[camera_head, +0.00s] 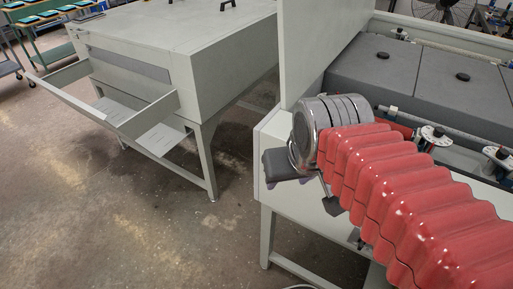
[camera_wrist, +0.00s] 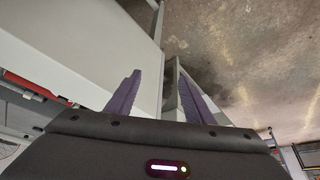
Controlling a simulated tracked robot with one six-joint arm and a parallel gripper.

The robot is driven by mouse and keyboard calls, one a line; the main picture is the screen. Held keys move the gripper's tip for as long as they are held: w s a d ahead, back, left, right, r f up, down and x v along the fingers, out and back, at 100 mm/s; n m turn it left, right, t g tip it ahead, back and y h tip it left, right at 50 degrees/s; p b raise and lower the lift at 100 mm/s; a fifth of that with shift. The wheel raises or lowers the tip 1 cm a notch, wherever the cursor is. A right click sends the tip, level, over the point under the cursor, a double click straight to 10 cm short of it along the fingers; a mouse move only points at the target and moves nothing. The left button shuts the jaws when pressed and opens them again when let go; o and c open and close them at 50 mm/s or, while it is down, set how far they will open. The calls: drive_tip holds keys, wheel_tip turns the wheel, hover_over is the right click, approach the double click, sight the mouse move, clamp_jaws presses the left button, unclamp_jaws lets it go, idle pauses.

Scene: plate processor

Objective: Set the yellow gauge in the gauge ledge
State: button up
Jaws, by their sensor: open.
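I cannot make out the yellow gauge in either view. I cannot pick out the gauge ledge with certainty either. My gripper (camera_wrist: 160,75) shows in the wrist view with its two purple fingers apart and nothing visible between them. A pale machine panel and the floor lie beyond the fingertips. In the head view my red-sleeved arm reaches to the front corner of the right machine, and the fingers are hidden or too small to tell there.
The right machine (camera_head: 268,137) has an upright pale panel (camera_head: 322,45) and dark grey blocks (camera_head: 455,90) inside. The left machine (camera_head: 190,40) has an open tray (camera_head: 133,122) jutting out. Bare floor (camera_head: 110,205) lies between and before them. A green shelf cart (camera_head: 55,52) stands far left.

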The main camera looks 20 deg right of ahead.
drive_tip(key=shift+n+y, duration=0.3)
drive_tip(key=shift+n, duration=0.3)
drive_tip(key=s+a, duration=0.1)
drive_tip(key=s+a+f, duration=0.1)
drive_tip(key=a, duration=0.1)
drive_tip(key=shift+s+f, duration=0.2)
drive_tip(key=shift+c, duration=0.2)
idle(0.7)
